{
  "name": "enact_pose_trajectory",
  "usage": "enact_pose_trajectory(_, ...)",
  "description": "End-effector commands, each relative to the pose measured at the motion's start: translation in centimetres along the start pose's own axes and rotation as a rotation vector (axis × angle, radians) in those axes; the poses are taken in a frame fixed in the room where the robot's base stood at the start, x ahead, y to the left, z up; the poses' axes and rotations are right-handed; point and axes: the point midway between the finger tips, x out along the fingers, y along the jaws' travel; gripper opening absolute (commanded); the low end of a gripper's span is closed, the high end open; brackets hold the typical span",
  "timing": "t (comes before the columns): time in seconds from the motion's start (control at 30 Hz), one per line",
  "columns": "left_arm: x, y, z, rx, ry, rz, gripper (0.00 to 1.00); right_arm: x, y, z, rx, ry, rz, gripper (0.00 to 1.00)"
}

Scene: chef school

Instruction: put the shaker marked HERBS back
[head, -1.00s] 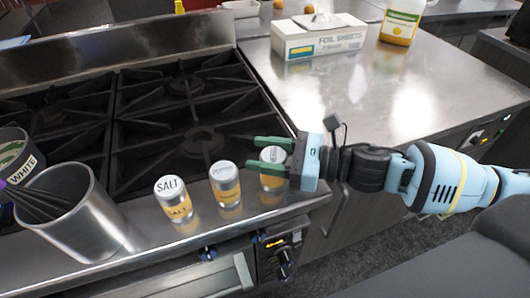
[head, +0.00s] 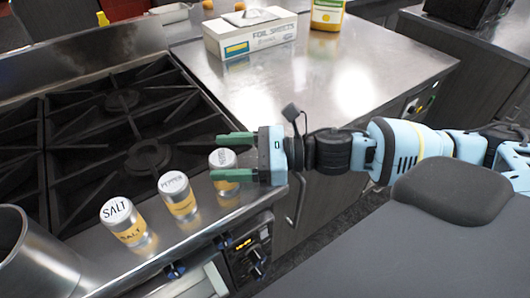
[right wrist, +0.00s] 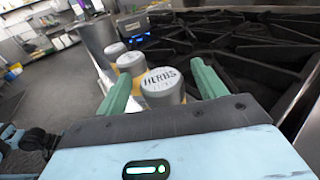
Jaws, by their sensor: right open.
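The shaker marked HERBS (right wrist: 162,86) stands upright on the stove's steel front ledge, between the open fingers of my right gripper (right wrist: 160,82). In the head view the same HERBS shaker (head: 222,160) is at the right end of a row of three. My right gripper (head: 234,157) comes in from the right with its green fingers on either side of it, not closed on it. The PEPPER shaker (head: 178,196) and the SALT shaker (head: 125,222) stand to its left. My left gripper is not in view.
The black stove grates (head: 120,135) lie behind the shakers. A steel pot-like container (head: 30,262) stands at the lower left. A foil sheets box (head: 250,36) and a yellow-labelled jug (head: 327,14) stand on the steel counter (head: 330,85), whose front part is clear.

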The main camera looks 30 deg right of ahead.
Motion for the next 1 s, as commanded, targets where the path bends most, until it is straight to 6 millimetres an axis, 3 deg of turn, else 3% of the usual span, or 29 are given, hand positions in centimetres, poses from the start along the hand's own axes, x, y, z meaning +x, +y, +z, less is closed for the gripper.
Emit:
enact_pose_trajectory(0.3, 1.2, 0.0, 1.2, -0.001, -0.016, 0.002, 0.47, -3.7, 0.0, -0.5, 0.007, 0.004, -0.002, 0.70)
enact_pose_trajectory(0.67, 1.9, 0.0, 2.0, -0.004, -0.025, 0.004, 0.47, -6.1, 0.0, -0.4, 0.004, 0.005, 0.001, 0.70)
enact_pose_trajectory(1.0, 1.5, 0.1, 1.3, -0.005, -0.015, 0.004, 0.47, -7.5, 0.0, -0.2, 0.005, 0.003, -0.002, 0.70)
